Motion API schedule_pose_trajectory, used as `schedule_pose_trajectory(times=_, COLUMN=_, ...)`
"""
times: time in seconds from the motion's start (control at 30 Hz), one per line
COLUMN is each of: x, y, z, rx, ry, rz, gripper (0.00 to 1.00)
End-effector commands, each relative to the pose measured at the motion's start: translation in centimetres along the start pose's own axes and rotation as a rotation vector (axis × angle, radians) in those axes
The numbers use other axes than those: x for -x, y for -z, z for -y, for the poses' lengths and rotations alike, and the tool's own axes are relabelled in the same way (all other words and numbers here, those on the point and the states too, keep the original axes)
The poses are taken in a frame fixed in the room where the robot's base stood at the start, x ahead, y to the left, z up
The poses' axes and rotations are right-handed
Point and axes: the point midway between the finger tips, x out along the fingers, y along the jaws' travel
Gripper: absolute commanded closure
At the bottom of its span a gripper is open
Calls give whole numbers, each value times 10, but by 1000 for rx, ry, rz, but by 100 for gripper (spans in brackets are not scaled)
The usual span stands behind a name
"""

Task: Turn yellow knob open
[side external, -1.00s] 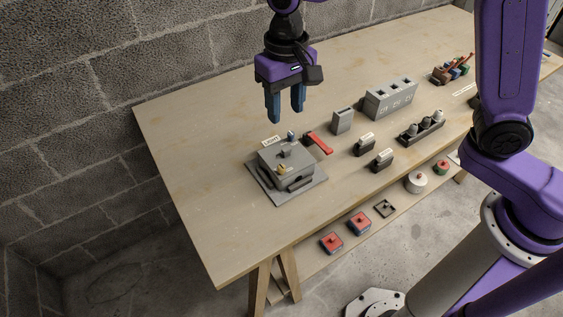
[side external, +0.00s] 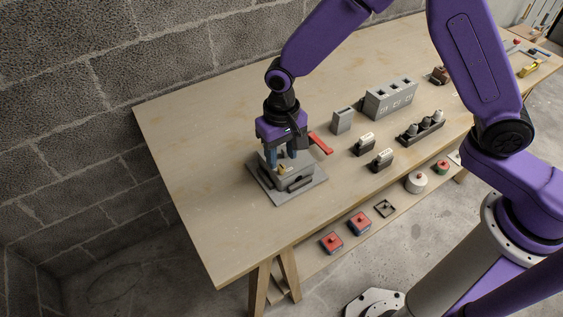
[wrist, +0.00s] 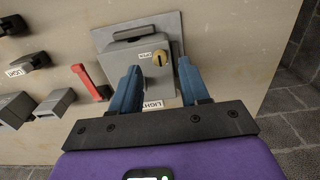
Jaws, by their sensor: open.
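The yellow knob (wrist: 160,57) sits on the face of a grey box (wrist: 122,58) in the wrist view, beside a small "OPEN" label. A dark slot shows on the knob. In the side view the box (side external: 297,184) stands on a grey base plate, with the knob (side external: 282,171) just below my fingers. My gripper (side external: 282,157) points down over the box. In the wrist view my gripper (wrist: 160,70) is open and empty, with one blue finger on each side of the knob. I cannot tell whether the tips reach down to its height.
A red lever (side external: 321,144) stands close beside the box. Grey holders, a socket block (side external: 390,98) and small light switches (side external: 382,160) lie further right. The table's left part is clear.

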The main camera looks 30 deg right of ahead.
Motion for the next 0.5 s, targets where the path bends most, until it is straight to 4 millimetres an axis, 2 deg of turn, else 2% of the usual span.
schedule_pose_trajectory(times=0.03, x=-9, y=-1, z=-1, rx=0, ry=-3, rz=4, gripper=55)
schedule_pose_trajectory(times=0.2, x=-29, y=-1, z=0, rx=1, ry=-1, rz=2, gripper=55)
schedule_pose_trajectory(times=0.5, x=-38, y=0, z=0, rx=0, ry=0, rz=0, gripper=55)
